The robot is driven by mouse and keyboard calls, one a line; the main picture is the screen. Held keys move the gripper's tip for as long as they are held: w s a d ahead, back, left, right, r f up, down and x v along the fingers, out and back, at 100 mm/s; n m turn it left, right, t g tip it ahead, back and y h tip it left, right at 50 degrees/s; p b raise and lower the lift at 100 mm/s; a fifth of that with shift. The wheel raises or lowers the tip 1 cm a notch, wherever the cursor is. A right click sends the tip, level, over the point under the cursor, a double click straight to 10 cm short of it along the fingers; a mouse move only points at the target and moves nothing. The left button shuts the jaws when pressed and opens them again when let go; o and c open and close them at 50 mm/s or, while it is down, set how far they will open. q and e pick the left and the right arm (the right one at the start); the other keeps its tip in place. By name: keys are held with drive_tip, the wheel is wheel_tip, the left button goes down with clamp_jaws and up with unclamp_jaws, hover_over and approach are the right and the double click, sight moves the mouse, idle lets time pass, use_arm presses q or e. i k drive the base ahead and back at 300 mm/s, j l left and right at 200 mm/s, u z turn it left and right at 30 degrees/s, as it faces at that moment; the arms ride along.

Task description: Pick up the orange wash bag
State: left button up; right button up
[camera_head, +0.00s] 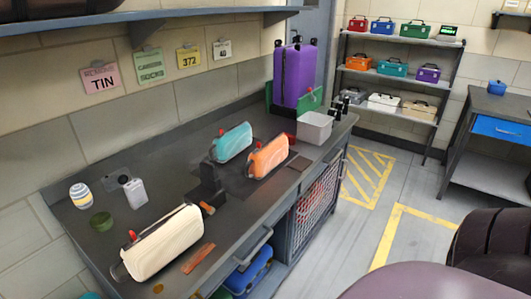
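The orange wash bag (269,158) lies on the dark counter (165,178), right of the middle of its length. It has a small red tab or pull at its upper end. A teal wash bag (232,143) lies just behind it to the left, close to it. A larger cream bag (163,243) lies near the front left of the counter. Neither of my grippers shows in this view, and nothing is seen holding the orange bag.
A black upright block (211,184) stands left of the orange bag. A grey bin (314,127) and a purple case (294,74) stand at the far end. A white bottle (135,193) and striped jar (80,196) stand left.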

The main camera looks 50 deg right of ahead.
sight(274, 151)
drive_tip(key=i+l+u, duration=0.15)
drive_tip(key=l, duration=1.15)
drive_tip(key=l+u, duration=0.1)
drive_tip(key=l, duration=1.2)
drive_tip(key=i, duration=0.05)
